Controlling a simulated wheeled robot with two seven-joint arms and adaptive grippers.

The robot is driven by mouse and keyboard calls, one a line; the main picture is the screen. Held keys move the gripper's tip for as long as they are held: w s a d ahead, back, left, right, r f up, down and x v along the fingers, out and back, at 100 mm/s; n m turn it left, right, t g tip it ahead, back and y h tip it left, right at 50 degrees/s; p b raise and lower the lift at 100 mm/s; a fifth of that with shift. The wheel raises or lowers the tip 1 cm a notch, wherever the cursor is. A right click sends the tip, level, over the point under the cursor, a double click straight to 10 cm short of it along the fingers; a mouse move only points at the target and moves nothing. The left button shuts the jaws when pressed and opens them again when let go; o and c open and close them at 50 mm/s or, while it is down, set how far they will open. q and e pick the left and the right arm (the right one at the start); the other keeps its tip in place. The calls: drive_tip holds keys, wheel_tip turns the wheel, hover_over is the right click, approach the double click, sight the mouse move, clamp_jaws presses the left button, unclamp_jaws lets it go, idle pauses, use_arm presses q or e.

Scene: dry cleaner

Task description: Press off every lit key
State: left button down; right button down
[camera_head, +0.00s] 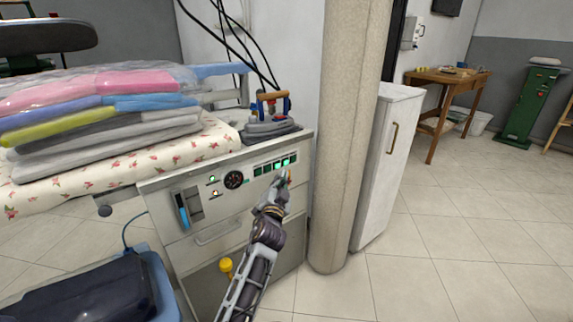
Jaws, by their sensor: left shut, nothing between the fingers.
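A row of several small square keys (276,165) sits at the upper right of the white ironing unit's front panel (235,195). The keys toward the right glow bright green; those at the left end look darker, but they are too small to tell each one surely. My left gripper (284,178) is shut and empty. Its tip is at the panel, just below the right part of the row; I cannot tell whether it touches a key. My right gripper is not in view.
An iron (268,127) stands on the unit's top. Folded, plastic-covered clothes (100,105) lie on a flowered ironing board (130,165) to the left. A round column (345,130) stands close on the right. A blue bin (150,275) is at lower left.

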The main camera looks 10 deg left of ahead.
sight(268, 169)
use_arm(q)
drive_tip(key=shift+s+d+f, duration=0.15)
drive_tip(key=shift+d, duration=0.95)
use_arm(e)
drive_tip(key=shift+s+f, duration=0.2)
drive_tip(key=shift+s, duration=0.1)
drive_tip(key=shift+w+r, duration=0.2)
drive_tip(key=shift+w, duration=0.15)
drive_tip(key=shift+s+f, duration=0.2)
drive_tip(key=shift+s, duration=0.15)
use_arm(q)
drive_tip(key=w+a, duration=0.2)
drive_tip(key=a, duration=0.1)
drive_tip(key=w+a+p, duration=0.1)
drive_tip(key=a, duration=0.1)
drive_tip(key=shift+w+r, duration=0.25)
drive_tip(key=shift+w, duration=0.1)
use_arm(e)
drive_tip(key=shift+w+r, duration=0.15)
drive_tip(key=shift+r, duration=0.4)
use_arm(q)
drive_tip(key=shift+f, duration=0.1)
